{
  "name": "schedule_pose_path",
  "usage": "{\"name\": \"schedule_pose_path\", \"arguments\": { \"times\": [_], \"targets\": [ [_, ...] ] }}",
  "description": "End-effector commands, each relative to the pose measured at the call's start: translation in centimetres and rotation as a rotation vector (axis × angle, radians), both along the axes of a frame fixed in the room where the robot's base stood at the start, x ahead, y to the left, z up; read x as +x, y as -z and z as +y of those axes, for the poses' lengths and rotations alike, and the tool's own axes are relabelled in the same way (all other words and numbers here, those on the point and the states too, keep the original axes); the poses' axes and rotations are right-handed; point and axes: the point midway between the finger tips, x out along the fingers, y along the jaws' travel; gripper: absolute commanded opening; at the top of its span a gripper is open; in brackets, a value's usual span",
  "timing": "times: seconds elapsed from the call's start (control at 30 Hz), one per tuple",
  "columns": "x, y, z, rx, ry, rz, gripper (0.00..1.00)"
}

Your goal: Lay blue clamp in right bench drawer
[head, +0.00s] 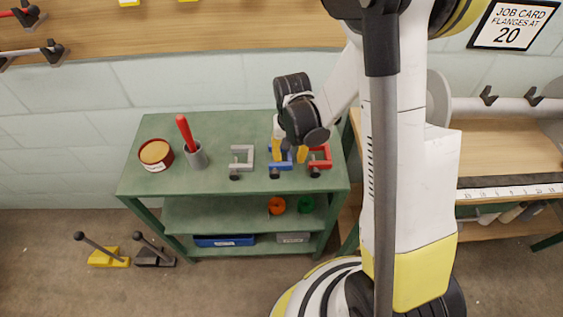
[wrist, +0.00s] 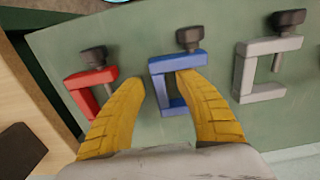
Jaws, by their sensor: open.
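The blue clamp (head: 279,164) lies on the top of a green bench, between the grey clamp (head: 241,161) and the red clamp (head: 319,160). It also shows in the wrist view (wrist: 170,82), with its dark screw knob away from my gripper. My gripper (head: 290,154) is just above the blue clamp. In the wrist view its two yellow fingers (wrist: 158,84) are apart. The right finger overlaps the clamp's body and the left finger lies between the red and blue clamps. No bench drawer can be made out clearly in either view.
The green bench (head: 215,130) also carries a round tin (head: 155,155) and a grey cup (head: 196,157) with a red-handled tool. Its lower shelves hold a blue bin (head: 224,240) and spools. A wooden workbench (head: 510,145) stands at the right.

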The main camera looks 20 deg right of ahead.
Motion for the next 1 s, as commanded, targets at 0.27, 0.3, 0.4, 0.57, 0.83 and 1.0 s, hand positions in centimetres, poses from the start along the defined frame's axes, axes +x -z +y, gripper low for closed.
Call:
{"name": "schedule_pose_path", "arguments": {
  "times": [0.27,0.3,0.4,0.57,0.83,1.0],
  "targets": [
    [0.0,-0.1,0.0,0.0,0.0,0.0,0.14],
    [0.0,-0.1,0.0,0.0,0.0,0.0,0.02],
    [0.0,-0.1,0.0,0.0,0.0,0.0,0.0],
    [0.0,-0.1,0.0,0.0,0.0,0.0,0.0],
    [0.0,-0.3,0.0,0.0,0.0,0.0,0.0],
    [-0.1,-2.0,0.0,0.0,0.0,0.0,0.0]
  ]
}}
